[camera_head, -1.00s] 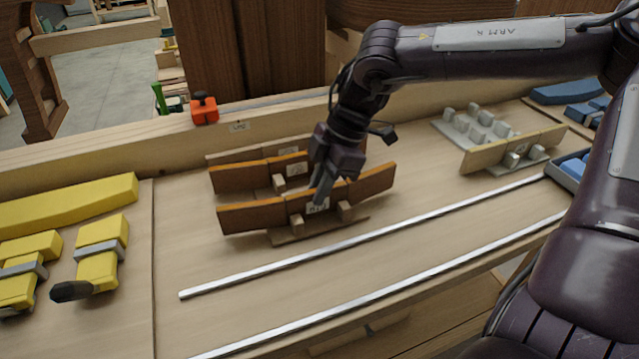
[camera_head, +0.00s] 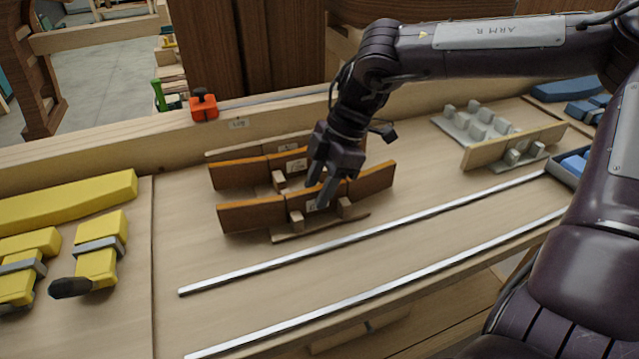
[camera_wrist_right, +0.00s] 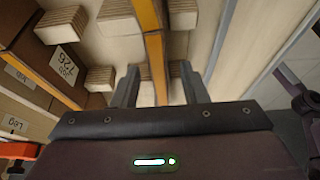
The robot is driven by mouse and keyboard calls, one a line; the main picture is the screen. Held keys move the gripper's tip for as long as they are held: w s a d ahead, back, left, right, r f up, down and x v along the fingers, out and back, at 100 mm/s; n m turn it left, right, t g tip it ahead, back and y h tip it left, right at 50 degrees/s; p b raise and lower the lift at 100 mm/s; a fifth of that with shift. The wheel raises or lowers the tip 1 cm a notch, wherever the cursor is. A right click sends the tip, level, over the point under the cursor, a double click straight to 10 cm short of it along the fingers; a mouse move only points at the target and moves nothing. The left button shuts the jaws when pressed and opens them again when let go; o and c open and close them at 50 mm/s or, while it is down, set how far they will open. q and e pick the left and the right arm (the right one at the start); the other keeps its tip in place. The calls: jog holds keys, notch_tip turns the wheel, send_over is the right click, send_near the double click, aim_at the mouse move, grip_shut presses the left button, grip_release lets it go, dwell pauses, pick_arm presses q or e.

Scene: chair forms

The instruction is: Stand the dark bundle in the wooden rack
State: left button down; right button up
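The dark brown bundle (camera_head: 250,216) of curved boards stands on its long edge in the front wooden rack (camera_head: 290,236), between its small blocks. My right gripper (camera_head: 318,194) is over the bundle's middle and partly hides it and its label. In the right wrist view my two fingers (camera_wrist_right: 158,88) are apart. The bundle's orange-brown edge (camera_wrist_right: 153,42) runs between them, with a visible gap on each side. Rack blocks (camera_wrist_right: 182,68) show close to the fingers. My left gripper is not in view.
Another brown bundle (camera_head: 238,175) stands close behind, with a paler board behind it. A light board (camera_head: 488,155) stands among grey blocks at right. Yellow pieces (camera_head: 70,203) lie at left. Two metal rails (camera_head: 350,241) cross the front. An orange tool (camera_head: 204,106) sits on the back ledge.

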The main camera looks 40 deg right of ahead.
jog(key=v, duration=0.7)
jog(key=shift+d+r+b, duration=0.15)
jog(key=shift+r+b, duration=0.2)
jog(key=shift+b, duration=0.05)
